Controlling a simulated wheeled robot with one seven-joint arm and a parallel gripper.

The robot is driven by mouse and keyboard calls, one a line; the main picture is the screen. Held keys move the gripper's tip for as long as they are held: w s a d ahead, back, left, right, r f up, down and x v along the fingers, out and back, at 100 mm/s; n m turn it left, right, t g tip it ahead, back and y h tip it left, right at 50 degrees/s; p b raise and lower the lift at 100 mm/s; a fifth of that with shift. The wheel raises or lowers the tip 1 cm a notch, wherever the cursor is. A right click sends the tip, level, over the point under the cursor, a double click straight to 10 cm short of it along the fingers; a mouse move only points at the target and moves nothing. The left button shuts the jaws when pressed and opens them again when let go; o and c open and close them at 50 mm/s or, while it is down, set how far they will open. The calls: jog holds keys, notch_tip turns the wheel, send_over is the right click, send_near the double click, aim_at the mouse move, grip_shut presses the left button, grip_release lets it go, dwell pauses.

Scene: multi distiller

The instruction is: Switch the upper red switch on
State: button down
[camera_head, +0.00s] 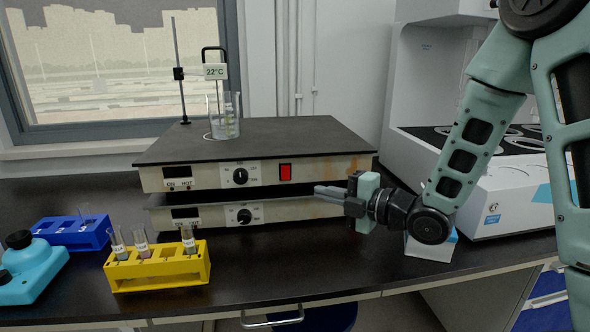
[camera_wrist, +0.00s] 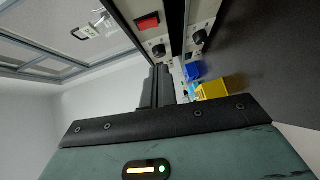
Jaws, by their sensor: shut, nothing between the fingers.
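The upper red switch (camera_head: 285,172) is on the front panel of the upper heating unit (camera_head: 212,177), right of its black knob. It also shows in the wrist view (camera_wrist: 148,22) near the top. Whether it is on or off cannot be told. My gripper (camera_head: 319,190) is shut and empty, to the right of the switch and slightly lower, apart from it. Its fingers also show in the wrist view (camera_wrist: 160,82). The lower heating unit (camera_head: 212,217) sits directly beneath; I see no red switch on its visible front.
A beaker (camera_head: 224,128) with tubes and a stand (camera_head: 179,75) are on the upper unit's top plate. A yellow tube rack (camera_head: 160,268), a blue rack (camera_head: 70,233) and a teal device (camera_head: 32,272) are on the dark bench at left. A white machine (camera_head: 505,200) stands at right.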

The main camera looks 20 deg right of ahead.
aim_at(282, 179)
jog(key=w+a, duration=0.1)
jog(key=w, duration=0.2)
jog(key=w+a, duration=0.1)
jog(key=w, duration=0.2)
jog(key=w+a+f+p, duration=0.1)
jog(key=w, duration=0.3)
jog(key=shift+w+a+f, duration=0.1)
jog(key=shift+a, duration=0.15)
jog(key=shift+f, duration=0.1)
jog(key=shift+w+f+b, duration=0.15)
jog(key=shift+w+b, duration=0.05)
jog(key=shift+b, duration=0.85)
jog(key=shift+r, duration=0.2)
jog(key=shift+s+f, duration=0.1)
